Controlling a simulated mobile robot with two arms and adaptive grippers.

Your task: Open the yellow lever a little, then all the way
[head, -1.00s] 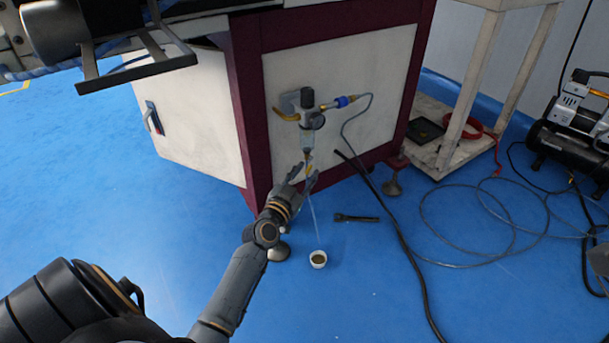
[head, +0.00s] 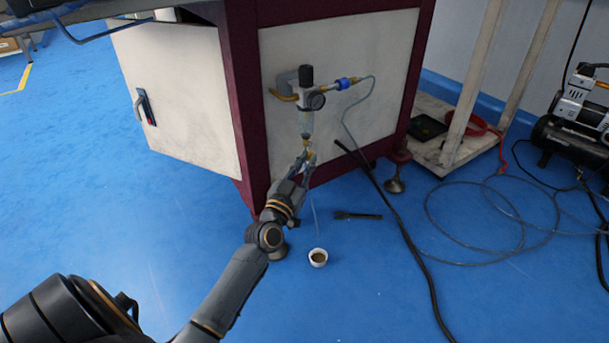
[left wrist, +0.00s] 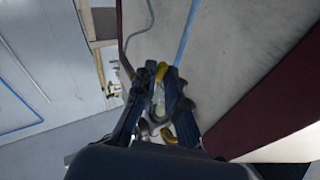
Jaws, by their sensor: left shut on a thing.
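The yellow lever (head: 307,143) is at the bottom of the air filter regulator (head: 306,100), which is fixed to the white panel of the machine. My left gripper (head: 307,158) comes up from below and is shut on the lever. In the left wrist view, a yellow part (left wrist: 161,71) shows between the two dark fingers (left wrist: 156,95). The fingers hide most of the lever, so its exact angle cannot be told. My right gripper is not in view.
A small white cup (head: 318,257) stands on the blue floor below, with a thin tube above it. A dark flat tool (head: 357,216) lies nearby. A black cable (head: 398,230) and coiled grey hose (head: 490,222) run on the right, near a compressor (head: 570,135).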

